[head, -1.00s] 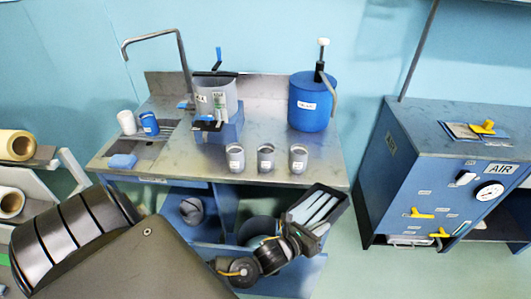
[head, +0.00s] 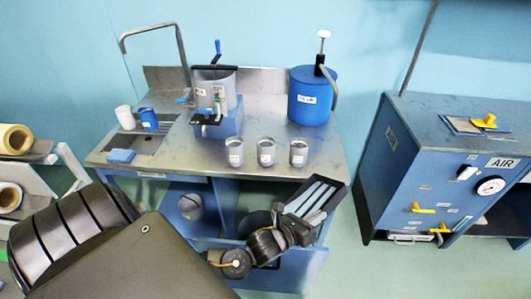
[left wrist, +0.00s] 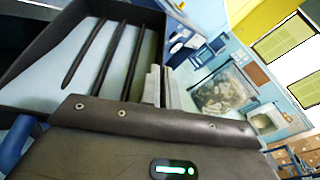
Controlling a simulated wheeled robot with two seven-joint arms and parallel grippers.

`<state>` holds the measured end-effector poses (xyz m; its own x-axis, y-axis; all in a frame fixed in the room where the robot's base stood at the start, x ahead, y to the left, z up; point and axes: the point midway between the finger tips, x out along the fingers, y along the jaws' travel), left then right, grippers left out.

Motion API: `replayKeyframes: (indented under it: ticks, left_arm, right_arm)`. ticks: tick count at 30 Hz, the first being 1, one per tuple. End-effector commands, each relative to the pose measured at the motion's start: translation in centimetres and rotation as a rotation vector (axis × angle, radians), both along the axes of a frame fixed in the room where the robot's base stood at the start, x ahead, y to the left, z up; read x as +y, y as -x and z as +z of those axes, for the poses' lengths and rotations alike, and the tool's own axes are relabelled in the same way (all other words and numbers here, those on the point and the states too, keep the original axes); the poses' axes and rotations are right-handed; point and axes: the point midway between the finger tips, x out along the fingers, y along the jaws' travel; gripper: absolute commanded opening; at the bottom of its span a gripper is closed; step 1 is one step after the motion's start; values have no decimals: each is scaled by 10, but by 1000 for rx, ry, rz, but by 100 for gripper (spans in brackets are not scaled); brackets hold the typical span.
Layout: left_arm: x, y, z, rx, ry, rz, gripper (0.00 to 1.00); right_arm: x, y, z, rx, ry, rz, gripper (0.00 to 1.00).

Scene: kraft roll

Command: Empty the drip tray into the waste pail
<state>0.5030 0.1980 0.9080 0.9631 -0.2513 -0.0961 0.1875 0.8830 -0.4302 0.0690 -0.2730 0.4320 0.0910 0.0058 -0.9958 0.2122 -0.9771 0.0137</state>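The drip tray (head: 338,190) is a dark, shallow tray with raised ribs, in front of the bench's lower right side. My left gripper (head: 297,226) is at its near end and appears shut on it. In the left wrist view the tray (left wrist: 45,62) fills the upper left, with pale blue between its ribs, and the grey fingers (left wrist: 161,85) are close together at its edge. The tray looks tilted. My right gripper is out of view.
The steel bench (head: 215,152) above carries several grey cups (head: 266,152), a blue pump canister (head: 312,100) and a grey pot (head: 214,88). A blue air cabinet (head: 400,160) stands at the right. Open floor lies between cabinet and bench.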

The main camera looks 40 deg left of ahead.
Motion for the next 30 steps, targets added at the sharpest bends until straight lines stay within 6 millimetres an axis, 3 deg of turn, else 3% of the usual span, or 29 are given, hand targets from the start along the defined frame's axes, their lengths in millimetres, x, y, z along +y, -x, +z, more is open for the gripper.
replayKeyframes:
  ticks: [30]
  left_arm:
    - [17,3,15,-43,106,-5,0]
  right_arm:
    - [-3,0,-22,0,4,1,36]
